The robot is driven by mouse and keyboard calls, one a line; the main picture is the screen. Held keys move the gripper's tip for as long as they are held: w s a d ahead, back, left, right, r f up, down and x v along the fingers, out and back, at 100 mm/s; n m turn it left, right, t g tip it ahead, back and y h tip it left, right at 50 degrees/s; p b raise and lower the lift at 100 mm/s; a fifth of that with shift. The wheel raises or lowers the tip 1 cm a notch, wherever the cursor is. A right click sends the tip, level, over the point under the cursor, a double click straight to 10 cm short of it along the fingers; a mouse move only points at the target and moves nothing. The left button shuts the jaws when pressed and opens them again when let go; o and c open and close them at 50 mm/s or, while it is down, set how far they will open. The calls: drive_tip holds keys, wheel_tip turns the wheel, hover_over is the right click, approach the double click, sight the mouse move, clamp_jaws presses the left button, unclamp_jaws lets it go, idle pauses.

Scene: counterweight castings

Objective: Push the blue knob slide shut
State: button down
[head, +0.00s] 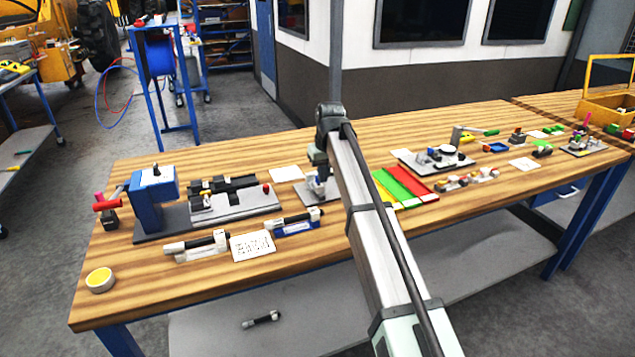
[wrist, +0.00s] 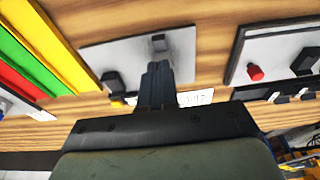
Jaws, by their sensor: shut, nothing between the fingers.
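My gripper (head: 321,182) is shut and empty, pointing down over a small grey plate (head: 306,194) near the middle of the bench. In the wrist view my gripper's fingers (wrist: 157,72) are together in front of that plate (wrist: 100,47). A grey upright piece (wrist: 158,42) stands just beyond the fingertips, and a dark block (wrist: 112,81) stands to their left. I cannot tell whether the fingers touch either piece. I cannot make out a blue knob on this plate; my gripper hides part of it.
Red, green and yellow strips (head: 411,184) lie to the right. A white-and-black part on a blue base (head: 293,226) and a printed card (head: 253,245) are nearer the front.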

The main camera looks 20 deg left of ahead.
drive_tip(key=shift+f, duration=0.25)
idle(0.3)
drive_tip(key=shift+f, duration=1.5)
drive_tip(key=shift+w+a+r, duration=0.1)
drive_tip(key=shift+w+a, duration=1.4)
drive_tip(key=shift+a, duration=0.05)
idle(1.5)
drive_tip(key=shift+s+d, duration=0.1)
idle(0.6)
drive_tip(key=shift+r, duration=0.1)
drive_tip(key=shift+s+d+r, duration=0.1)
drive_tip(key=shift+d+r, duration=0.05)
drive_tip(key=shift+r, duration=3.2)
